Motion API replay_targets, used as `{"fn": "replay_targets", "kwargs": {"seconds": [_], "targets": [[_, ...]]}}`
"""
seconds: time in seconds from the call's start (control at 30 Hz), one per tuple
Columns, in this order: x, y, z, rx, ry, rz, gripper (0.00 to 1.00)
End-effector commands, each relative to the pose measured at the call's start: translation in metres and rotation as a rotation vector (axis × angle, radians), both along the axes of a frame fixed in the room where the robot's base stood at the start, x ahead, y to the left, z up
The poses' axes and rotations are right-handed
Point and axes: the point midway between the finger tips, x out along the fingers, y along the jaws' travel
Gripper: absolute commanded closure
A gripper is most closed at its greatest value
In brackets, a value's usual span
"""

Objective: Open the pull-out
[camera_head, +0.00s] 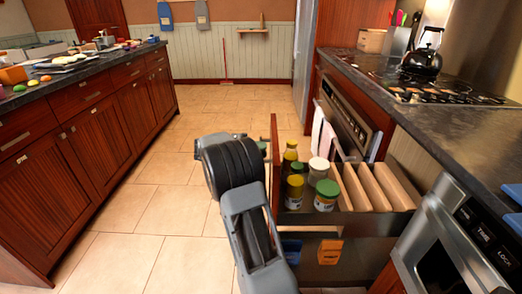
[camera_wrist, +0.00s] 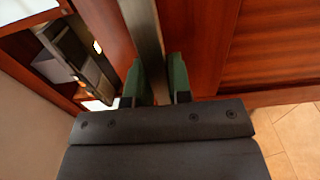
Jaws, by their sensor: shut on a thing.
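The pull-out is a narrow unit with a reddish wood front panel (camera_head: 274,165) and a metal-sided rack (camera_head: 345,222). In the head view it stands well out from the right-hand counter into the aisle. Several jars and bottles (camera_head: 326,195) and upright wooden boards (camera_head: 372,187) sit in its upper level. In the wrist view my gripper (camera_wrist: 158,88) has its green fingertips on both sides of a long metal handle (camera_wrist: 144,32) on the front panel, and it is shut on the handle. In the head view my arm hides most of the gripper.
An oven with hanging towels (camera_head: 322,135) lies beyond the pull-out, and a steel microwave drawer (camera_head: 455,245) is at the near right. A kettle (camera_head: 422,55) stands on the cooktop. Wooden cabinets (camera_head: 90,140) line the left. Tiled floor (camera_head: 150,190) between is clear.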

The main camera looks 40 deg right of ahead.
Motion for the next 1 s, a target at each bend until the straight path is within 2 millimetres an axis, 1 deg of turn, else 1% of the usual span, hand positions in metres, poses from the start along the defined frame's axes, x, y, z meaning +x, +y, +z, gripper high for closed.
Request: {"fn": "replay_targets", "kwargs": {"seconds": [0.03, 0.27, 0.3, 0.53, 0.63, 0.77, 0.83, 1.0], "targets": [[0.000, 0.000, 0.002, -0.004, -0.004, 0.002, 0.78], [0.000, 0.000, 0.001, -0.001, -0.001, 0.000, 0.56], [0.000, 0.000, 0.001, -0.001, -0.001, 0.000, 0.55], [0.000, 0.000, 0.000, 0.000, 0.000, 0.000, 0.55], [0.005, 0.005, 0.001, 0.000, 0.000, 0.000, 0.55], [0.019, 0.018, 0.002, 0.000, 0.000, 0.003, 0.55], [0.024, 0.023, 0.008, 0.002, 0.004, 0.002, 0.55], [0.039, 0.037, 0.010, 0.002, 0.004, 0.001, 0.55]]}}
